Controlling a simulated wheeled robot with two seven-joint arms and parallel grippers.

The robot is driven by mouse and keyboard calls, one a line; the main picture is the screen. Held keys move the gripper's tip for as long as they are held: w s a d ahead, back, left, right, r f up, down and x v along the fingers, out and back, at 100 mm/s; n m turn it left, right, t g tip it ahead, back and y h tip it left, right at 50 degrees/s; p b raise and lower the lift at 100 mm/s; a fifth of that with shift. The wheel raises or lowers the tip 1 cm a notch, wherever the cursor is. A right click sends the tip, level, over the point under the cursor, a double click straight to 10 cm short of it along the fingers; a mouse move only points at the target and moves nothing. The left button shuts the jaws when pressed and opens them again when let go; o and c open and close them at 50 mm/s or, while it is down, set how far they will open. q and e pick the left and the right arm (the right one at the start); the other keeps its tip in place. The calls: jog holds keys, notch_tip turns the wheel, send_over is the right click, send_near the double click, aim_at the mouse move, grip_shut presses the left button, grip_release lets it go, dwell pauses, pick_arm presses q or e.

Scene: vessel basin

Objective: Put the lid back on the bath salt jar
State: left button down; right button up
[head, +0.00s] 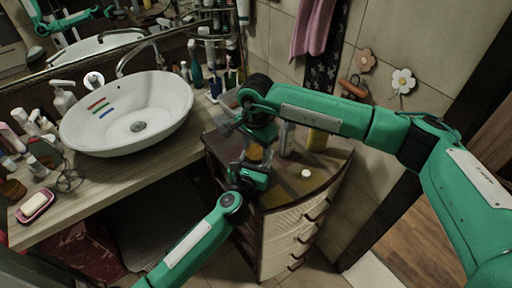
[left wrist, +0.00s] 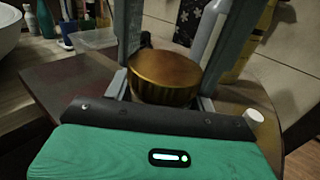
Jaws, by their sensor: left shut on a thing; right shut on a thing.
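The round gold lid (left wrist: 164,76) with a ribbed edge lies level in the left wrist view; in the head view it is a small gold patch (head: 255,152). My right gripper (head: 246,147) reaches down from above, its grey fingers on both sides of the lid, shut on it. My left gripper (head: 246,166) comes in low from the front and is shut just beneath the lid, where the bath salt jar appears to be. The jar is hidden by the lid and grippers. I cannot tell whether the lid touches the jar's rim.
The dark-topped corner cabinet (head: 327,158) is under both grippers. A small white cap (head: 306,173), a pale bottle (head: 287,139) and a yellow bottle (head: 317,141) stand on its right side. A white basin (head: 128,112) is on the counter (head: 125,181) to the left.

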jog(key=m, duration=0.4)
jog(key=shift+m, duration=0.3)
jog(key=shift+w, duration=0.1)
jog(key=o, duration=0.9)
jog(key=shift+a, duration=0.1)
jog(key=shift+o, duration=0.9)
jog(key=shift+r, duration=2.3)
jog(key=shift+c, duration=0.4)
